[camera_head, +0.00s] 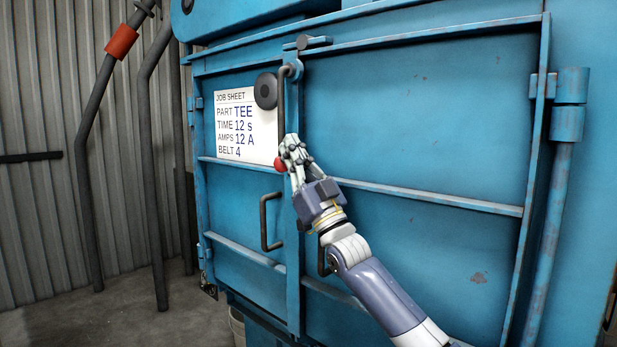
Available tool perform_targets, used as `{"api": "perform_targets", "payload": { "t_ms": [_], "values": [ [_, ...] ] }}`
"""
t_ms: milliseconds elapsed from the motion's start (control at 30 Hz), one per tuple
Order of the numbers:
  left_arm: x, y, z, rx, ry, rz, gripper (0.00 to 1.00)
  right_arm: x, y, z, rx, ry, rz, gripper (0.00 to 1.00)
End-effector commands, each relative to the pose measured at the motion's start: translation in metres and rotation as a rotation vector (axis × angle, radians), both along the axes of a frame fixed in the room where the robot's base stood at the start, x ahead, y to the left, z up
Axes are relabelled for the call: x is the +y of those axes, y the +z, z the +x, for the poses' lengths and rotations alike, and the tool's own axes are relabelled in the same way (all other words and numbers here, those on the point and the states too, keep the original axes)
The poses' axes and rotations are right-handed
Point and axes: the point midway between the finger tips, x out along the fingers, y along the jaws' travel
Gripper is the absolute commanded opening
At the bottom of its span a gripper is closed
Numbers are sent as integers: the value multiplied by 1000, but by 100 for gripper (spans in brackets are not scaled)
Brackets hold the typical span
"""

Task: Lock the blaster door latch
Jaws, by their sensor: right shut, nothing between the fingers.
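The blue blaster door (420,120) fills most of the head view, and its leaves look closed along a vertical seam. The latch (283,100) is a dark upright bar beside the seam, hooked over at its top. A red knob (280,164) shows near its lower end, partly covered by my fingers. My right gripper (292,150) is shut and empty, right beside the knob and in front of the seam. I cannot tell whether the fingers touch the knob or bar. My left gripper is not in view.
A white job sheet (235,125) and a black round disc (266,91) are on the left leaf. A dark pull handle (264,222) sticks out below the knob. Pipes (150,170) stand at the left by a corrugated wall (50,200). The floor (110,320) there is clear.

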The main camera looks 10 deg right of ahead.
Motion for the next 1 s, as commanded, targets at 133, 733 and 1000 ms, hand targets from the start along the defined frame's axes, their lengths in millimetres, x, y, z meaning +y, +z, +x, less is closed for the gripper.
{"api": "perform_targets", "payload": {
  "t_ms": [133,733,1000],
  "values": [
    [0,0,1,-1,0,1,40,-9,-23,-11,10,-2,-2,0],
    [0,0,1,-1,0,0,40,-43,-84,-62,0,-2,3,0],
    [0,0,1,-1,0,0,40,-45,-85,-64,-2,-2,2,0]
  ]
}}
